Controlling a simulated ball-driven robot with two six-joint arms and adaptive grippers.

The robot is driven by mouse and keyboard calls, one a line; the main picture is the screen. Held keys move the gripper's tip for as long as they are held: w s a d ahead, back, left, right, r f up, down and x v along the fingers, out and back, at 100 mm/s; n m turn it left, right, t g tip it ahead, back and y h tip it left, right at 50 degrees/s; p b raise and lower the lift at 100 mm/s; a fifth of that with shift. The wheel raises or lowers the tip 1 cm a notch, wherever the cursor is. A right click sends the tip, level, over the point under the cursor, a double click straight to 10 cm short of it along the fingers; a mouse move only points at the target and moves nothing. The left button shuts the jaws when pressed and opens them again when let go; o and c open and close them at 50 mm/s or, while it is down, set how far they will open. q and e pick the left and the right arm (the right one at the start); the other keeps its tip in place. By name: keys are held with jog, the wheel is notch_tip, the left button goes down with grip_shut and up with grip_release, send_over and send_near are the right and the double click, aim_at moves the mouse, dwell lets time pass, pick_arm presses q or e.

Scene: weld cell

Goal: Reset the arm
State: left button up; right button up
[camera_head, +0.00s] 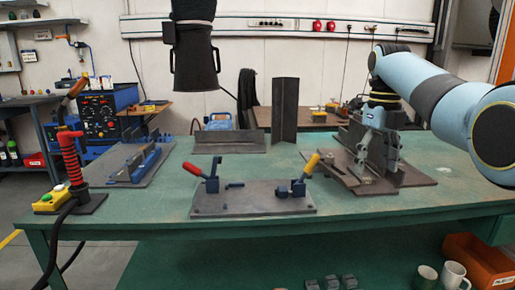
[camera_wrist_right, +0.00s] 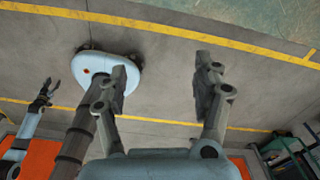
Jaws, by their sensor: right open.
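My right arm comes in from the right in the head view, and its gripper (camera_head: 377,158) points downward. It appears in front of the dark fixture plates at the table's right side. In the right wrist view the two fingers of this gripper (camera_wrist_right: 164,78) are spread wide, with nothing between them but grey floor beyond. A small dark gripper on a pale blue arm, which looks like my left gripper (camera_wrist_right: 44,97), shows at the left edge of the right wrist view. My left arm does not show in the head view.
The green table (camera_head: 130,212) holds a clamp plate (camera_head: 252,203) with red and yellow handles, a blue fixture (camera_head: 140,165), upright dark plates (camera_head: 285,110) and a red-handled torch (camera_head: 70,150). A black hood (camera_head: 195,60) hangs above. Mugs (camera_head: 452,274) and an orange bin (camera_head: 478,262) sit lower right.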

jog(key=s+f+g, duration=0.2)
jog(key=s+f, duration=0.7)
jog(key=f, duration=0.4)
jog(key=s+f+g, duration=0.3)
jog(key=s+f, duration=0.6)
jog(key=f, duration=0.4)
jog(key=s+d+f+n+g, duration=0.1)
jog(key=s+f+n, duration=0.2)
jog(key=s+f, duration=0.7)
jog(key=s+d+f+n, duration=0.1)
jog(key=s+f+n, duration=0.2)
jog(key=s+f, duration=0.65)
jog(key=s+d+f+n+t, duration=0.1)
jog(key=s+f+n, duration=0.2)
jog(key=s+n, duration=0.55)
jog(key=s+d+f+n+t+h, duration=0.1)
jog(key=s+f+n, duration=0.25)
jog(key=s, duration=0.95)
jog(key=s+d+f+n+t, duration=0.1)
jog(key=s+f+n, duration=0.2)
jog(key=s+n, duration=0.55)
jog(key=w+n+t, duration=0.1)
jog(key=n, duration=0.1)
jog(key=w+n+t, duration=0.1)
jog(key=w+n, duration=0.1)
jog(key=w+f+n+t, duration=0.1)
jog(key=n, duration=0.1)
jog(key=shift+w+a+n+t, duration=0.15)
jog(key=shift+a+n+t, duration=0.15)
jog(key=shift+t, duration=0.1)
